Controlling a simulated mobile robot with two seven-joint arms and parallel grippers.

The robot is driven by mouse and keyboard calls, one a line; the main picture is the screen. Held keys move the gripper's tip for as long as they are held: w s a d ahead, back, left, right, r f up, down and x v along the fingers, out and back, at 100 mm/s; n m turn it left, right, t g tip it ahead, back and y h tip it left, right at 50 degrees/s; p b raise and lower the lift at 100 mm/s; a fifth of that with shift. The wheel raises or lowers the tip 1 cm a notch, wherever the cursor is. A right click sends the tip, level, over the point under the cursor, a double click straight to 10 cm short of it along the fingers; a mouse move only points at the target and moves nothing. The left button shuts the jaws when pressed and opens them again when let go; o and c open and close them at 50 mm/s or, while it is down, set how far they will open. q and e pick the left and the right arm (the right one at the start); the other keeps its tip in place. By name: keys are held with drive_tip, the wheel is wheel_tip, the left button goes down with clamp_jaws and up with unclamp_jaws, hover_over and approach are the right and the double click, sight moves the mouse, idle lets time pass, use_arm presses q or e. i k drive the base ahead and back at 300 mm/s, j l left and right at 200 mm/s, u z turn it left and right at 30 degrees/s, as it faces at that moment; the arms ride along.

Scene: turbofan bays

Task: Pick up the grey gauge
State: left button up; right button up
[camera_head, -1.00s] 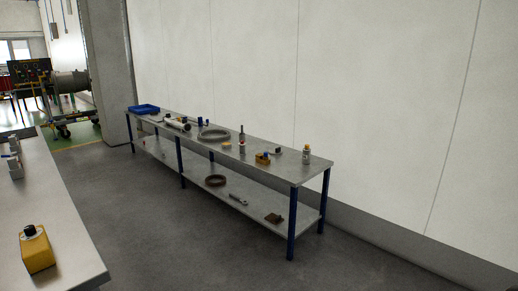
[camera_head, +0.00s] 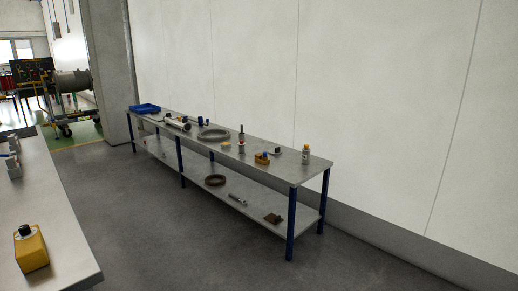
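No gripper of mine shows in the head view. A long grey workbench (camera_head: 311,169) with blue legs stands against the wall and carries several small objects. A small dark and light item (camera_head: 278,149) near its right end may be the grey gauge, but it is too small to tell.
A nearer table (camera_head: 65,215) at the left carries a yellow container with a black cap (camera_head: 31,250). The workbench also holds a grey ring (camera_head: 214,135) and a blue tray (camera_head: 144,108). Its lower shelf holds a brown ring (camera_head: 215,180). The floor between is clear.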

sight(241, 147)
drive_tip(key=i+l+z, duration=0.2)
drive_tip(key=i+z, duration=0.2)
drive_tip(key=i, duration=0.25)
drive_tip(key=i+l+u, duration=0.15)
drive_tip(key=i, duration=0.25)
drive_tip(key=i+l+u, duration=0.1)
drive_tip(key=i, duration=0.3)
drive_tip(key=i+l+u, duration=0.15)
drive_tip(key=i, duration=0.25)
drive_tip(key=i+j+u, duration=0.1)
drive_tip(key=i+u, duration=1.1)
drive_tip(key=i, duration=1.1)
drive_tip(key=i+z, duration=0.55)
drive_tip(key=z, duration=0.2)
drive_tip(key=i+z, duration=0.75)
drive_tip(key=z, duration=0.2)
